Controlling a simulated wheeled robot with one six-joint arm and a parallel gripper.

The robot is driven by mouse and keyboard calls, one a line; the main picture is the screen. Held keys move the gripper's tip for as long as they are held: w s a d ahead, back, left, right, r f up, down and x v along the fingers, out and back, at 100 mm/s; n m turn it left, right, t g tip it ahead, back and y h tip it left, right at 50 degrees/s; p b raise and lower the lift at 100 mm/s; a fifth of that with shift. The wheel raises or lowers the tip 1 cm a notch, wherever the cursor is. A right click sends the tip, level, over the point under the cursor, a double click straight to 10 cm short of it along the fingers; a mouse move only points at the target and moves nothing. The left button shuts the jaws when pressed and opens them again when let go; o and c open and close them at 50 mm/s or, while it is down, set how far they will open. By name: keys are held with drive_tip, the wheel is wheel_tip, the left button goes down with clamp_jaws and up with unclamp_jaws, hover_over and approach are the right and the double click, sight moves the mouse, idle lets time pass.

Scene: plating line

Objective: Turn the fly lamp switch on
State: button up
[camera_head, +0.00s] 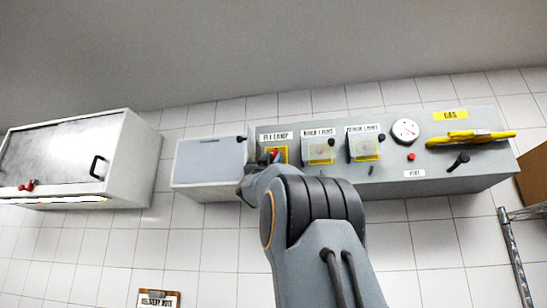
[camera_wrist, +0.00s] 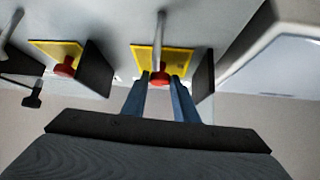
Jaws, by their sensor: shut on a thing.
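The fly lamp switch is the leftmost switch on the grey wall panel, under the "FLY LAMP" label (camera_head: 277,135), on a yellow plate (camera_head: 283,152). In the wrist view, the switch is a grey lever (camera_wrist: 162,35) with a red tip (camera_wrist: 160,79) in front of its yellow plate (camera_wrist: 178,61). My gripper (camera_wrist: 160,80) has its two blue fingers on either side of the red tip, shut on it. In the head view, my gripper (camera_head: 272,157) is at this switch and partly hides it. I cannot tell whether the lever is on or off.
Right of it are two more switches behind clear covers (camera_head: 319,151) (camera_head: 364,146), then a round gauge (camera_head: 405,130), a red button (camera_head: 411,156) and a yellow gas handle (camera_head: 470,138). A grey box (camera_head: 210,165) adjoins on the left; a metal-fronted cabinet (camera_head: 60,160) hangs farther left.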

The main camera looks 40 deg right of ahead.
drive_tip(key=shift+w+a+r+m+g+h, duration=0.1)
drive_tip(key=shift+m+g+h, duration=0.3)
drive_tip(key=shift+m+g, duration=0.55)
drive_tip(key=shift+a+m+g+h, duration=0.1)
drive_tip(key=shift+m+g+h, duration=0.3)
drive_tip(key=shift+m+g, duration=0.5)
drive_tip(key=shift+d, duration=0.1)
drive_tip(key=o, duration=1)
drive_tip(key=shift+a+f+b, duration=0.4)
drive_tip(key=shift+f+b, duration=0.1)
drive_tip(key=shift+f, duration=0.05)
drive_tip(key=b+v, duration=0.2)
drive_tip(key=v, duration=0.1)
drive_tip(key=b+v, duration=0.2)
drive_tip(key=v, duration=0.1)
drive_tip(key=shift+s+a+f, duration=0.1)
drive_tip(key=shift+s+a, duration=0.1)
drive_tip(key=shift+s, duration=0.1)
